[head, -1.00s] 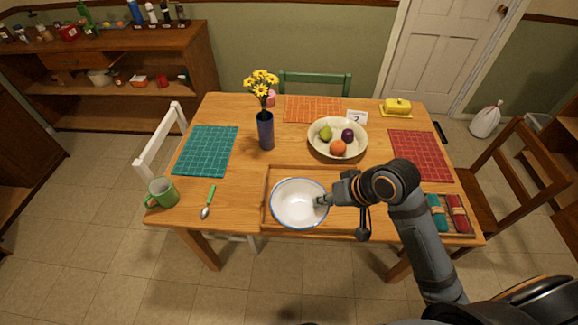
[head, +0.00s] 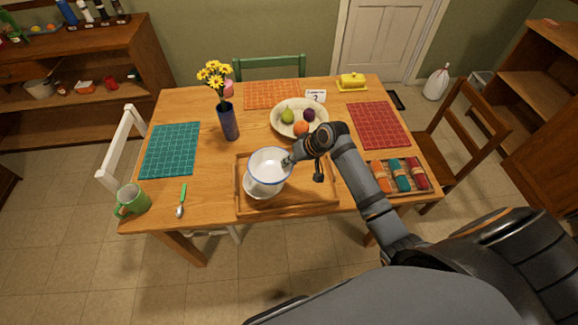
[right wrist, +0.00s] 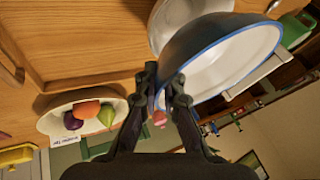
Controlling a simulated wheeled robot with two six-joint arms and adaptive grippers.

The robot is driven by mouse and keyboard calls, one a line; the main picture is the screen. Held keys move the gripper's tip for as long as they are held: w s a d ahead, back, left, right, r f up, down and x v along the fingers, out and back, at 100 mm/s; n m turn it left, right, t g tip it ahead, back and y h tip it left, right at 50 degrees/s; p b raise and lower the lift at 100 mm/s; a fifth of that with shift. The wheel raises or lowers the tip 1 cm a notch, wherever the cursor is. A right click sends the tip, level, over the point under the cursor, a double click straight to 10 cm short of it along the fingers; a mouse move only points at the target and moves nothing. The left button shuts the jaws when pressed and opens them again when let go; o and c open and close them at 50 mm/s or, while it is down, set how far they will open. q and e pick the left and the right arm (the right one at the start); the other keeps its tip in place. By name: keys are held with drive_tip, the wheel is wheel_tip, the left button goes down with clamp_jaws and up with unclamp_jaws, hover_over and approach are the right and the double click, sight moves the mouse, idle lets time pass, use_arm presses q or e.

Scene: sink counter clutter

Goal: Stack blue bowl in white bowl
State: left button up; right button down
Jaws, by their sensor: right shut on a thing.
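The blue bowl (head: 268,167), white inside with a blue rim and a dark outer wall, is held by its right side in my right gripper (head: 290,161). In the right wrist view the fingers (right wrist: 166,100) are shut on the rim of the tilted blue bowl (right wrist: 222,55). The white bowl (head: 256,192) stands in the wooden tray, mostly hidden beneath the blue bowl; part of it shows in the right wrist view (right wrist: 172,14). I cannot tell whether the two bowls touch. My left gripper is not in view.
The wooden tray (head: 310,202) has bare room at right. A fruit bowl (head: 282,124) stands behind my right gripper. A vase of flowers (head: 229,122), a green mug (head: 131,201) and a spoon (head: 181,201) stand or lie to the left. Rolled napkins (head: 399,175) lie at right.

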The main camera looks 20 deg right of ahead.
drive_tip(key=shift+w+f, duration=0.2)
drive_tip(key=shift+f+p, duration=0.5)
drive_tip(key=shift+f, duration=1.05)
drive_tip(key=shift+f, duration=0.35)
drive_tip(key=c, duration=1.5)
unclamp_jaws()
drive_tip(key=shift+d, duration=0.1)
drive_tip(key=shift+v, duration=6.25)
